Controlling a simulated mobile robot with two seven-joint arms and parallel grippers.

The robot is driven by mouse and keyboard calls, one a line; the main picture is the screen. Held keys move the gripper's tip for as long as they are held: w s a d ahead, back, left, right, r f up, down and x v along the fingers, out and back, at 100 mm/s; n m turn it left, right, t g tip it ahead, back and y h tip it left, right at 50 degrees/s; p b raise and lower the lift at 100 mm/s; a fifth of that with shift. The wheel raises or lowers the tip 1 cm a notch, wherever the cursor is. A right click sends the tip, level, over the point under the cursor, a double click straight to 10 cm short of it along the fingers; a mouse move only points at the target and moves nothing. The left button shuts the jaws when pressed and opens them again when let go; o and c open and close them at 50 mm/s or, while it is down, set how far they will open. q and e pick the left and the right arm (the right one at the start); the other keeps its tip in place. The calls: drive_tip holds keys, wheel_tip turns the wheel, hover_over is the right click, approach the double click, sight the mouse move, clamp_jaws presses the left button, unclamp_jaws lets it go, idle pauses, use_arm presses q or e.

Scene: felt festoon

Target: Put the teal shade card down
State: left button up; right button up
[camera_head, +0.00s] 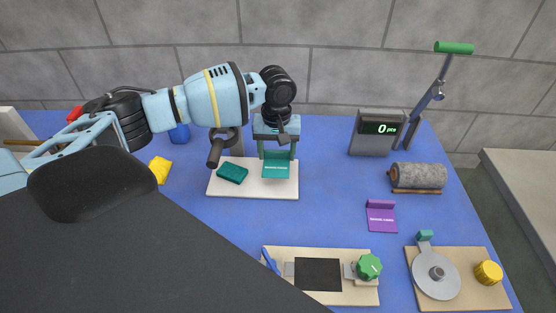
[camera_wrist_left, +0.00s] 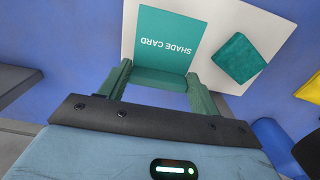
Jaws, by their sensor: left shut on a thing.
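The teal shade card (camera_head: 276,169) is in my left gripper (camera_head: 277,154), over the right part of a white board (camera_head: 222,190). In the left wrist view the card (camera_wrist_left: 164,38) reads "SHADE CARD" upside down, and its near edge sits between the two green fingers of the gripper (camera_wrist_left: 160,80). Whether the card touches the board I cannot tell. A dark teal folded piece (camera_head: 232,173) lies on the board to the left of the card; it also shows in the left wrist view (camera_wrist_left: 238,58). My right gripper is not in view.
A purple card (camera_head: 381,219) lies to the right on the blue table (camera_head: 330,205). A yellow piece (camera_head: 160,169) lies left.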

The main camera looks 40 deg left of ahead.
sight(277, 159)
use_arm(q)
drive_tip(key=shift+f, duration=1.7)
drive_tip(key=shift+f, duration=0.15)
drive_tip(key=o, duration=1)
